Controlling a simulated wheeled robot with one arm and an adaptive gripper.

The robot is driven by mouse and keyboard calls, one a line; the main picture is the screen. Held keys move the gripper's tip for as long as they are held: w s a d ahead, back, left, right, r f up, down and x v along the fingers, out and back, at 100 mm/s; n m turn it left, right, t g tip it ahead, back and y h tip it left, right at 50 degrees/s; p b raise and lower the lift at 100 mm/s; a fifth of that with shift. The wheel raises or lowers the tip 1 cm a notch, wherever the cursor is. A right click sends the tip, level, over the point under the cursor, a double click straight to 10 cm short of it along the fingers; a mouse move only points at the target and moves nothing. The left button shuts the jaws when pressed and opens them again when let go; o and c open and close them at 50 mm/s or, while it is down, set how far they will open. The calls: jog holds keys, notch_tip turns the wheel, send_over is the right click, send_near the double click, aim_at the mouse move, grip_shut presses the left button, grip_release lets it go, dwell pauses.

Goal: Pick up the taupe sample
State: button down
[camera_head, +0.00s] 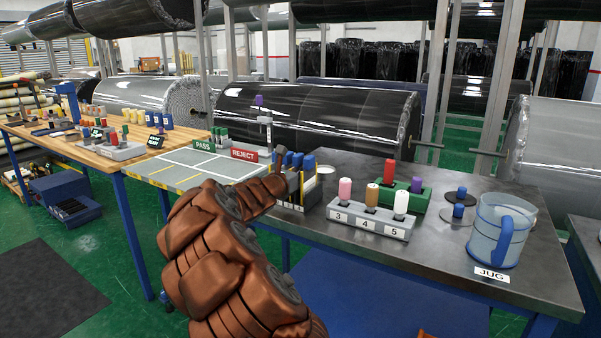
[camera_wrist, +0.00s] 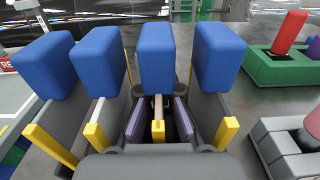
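Several samples with blue block tops stand in a row in a rack with yellow posts (camera_wrist: 228,132); the rack also shows in the head view (camera_head: 290,204). In the wrist view, a narrow pale taupe-brown edge (camera_wrist: 158,104) shows below the third blue top from the left (camera_wrist: 156,54). The other visible panels look grey. My gripper (camera_wrist: 160,120) is at the rack, its two dark purplish fingers on either side of this edge with small gaps visible. It looks open. Contact is hard to judge, and most of the panel is hidden. In the head view my arm covers the gripper.
Right of the rack stand a grey numbered holder (camera_head: 370,224) with coloured cylinders, a green holder (camera_head: 412,199) and a clear jug (camera_head: 500,231). A PASS/REJECT board (camera_head: 205,166) lies to the left.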

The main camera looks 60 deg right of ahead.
jog(key=shift+r, duration=0.5)
jog(key=shift+a+r, duration=0.2)
jog(key=shift+r, duration=0.1)
jog(key=a, duration=1.7)
jog(key=shift+s+a, duration=0.3)
jog(key=shift+a, duration=0.05)
jog(key=shift+f, duration=0.1)
jog(key=shift+w+p, duration=0.1)
jog(key=shift+p, duration=0.2)
